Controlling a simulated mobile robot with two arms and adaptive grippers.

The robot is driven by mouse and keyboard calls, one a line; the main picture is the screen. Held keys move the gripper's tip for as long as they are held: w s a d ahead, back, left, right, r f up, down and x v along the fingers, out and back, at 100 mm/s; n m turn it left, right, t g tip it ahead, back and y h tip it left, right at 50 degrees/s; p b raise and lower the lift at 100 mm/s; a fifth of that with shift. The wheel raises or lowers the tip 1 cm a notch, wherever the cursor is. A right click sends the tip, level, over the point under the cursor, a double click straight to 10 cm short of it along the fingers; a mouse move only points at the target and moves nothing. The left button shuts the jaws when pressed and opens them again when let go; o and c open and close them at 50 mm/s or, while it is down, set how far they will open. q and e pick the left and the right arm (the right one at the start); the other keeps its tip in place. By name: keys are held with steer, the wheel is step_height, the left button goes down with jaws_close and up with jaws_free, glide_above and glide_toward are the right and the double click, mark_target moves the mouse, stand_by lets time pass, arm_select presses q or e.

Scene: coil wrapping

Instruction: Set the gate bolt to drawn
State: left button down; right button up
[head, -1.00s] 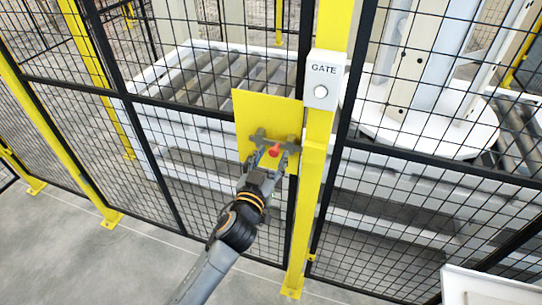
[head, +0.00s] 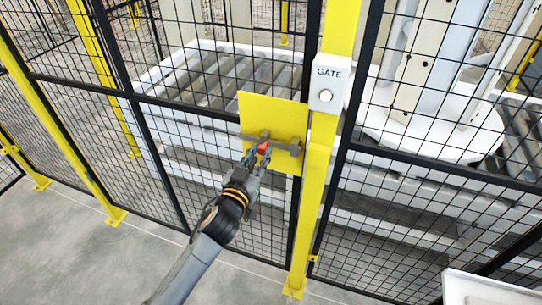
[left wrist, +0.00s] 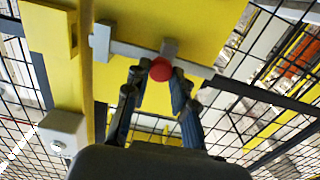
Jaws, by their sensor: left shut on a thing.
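The gate bolt is a grey bar (head: 282,146) on a yellow plate (head: 272,110) fixed to the mesh gate. It also shows in the left wrist view (left wrist: 130,49), with its red knob (left wrist: 160,69). My left gripper (head: 257,153) is shut on the red knob (head: 263,147), with a fingertip on either side of it in the wrist view (left wrist: 158,80). In the wrist view I see no bar crossing the gap between the grey bracket (left wrist: 101,41) and the yellow post. My right gripper is not in view.
The yellow gate post (head: 318,170) stands just right of the plate and carries a white box (head: 328,83) marked GATE with a round button. Black mesh panels close both sides. Rollers and a white turntable (head: 430,130) lie behind them. Grey floor in front is clear.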

arm_select(q)
steer(key=shift+a, duration=0.15)
steer(key=c, duration=1.4)
jaws_free()
steer(key=o, duration=0.3)
steer(key=shift+w+a, duration=0.1)
steer(key=shift+a, duration=0.1)
steer(key=shift+s+f, duration=0.1)
steer(key=shift+s, duration=0.4)
steer(key=v, duration=1.1)
steer(key=shift+a, duration=0.15)
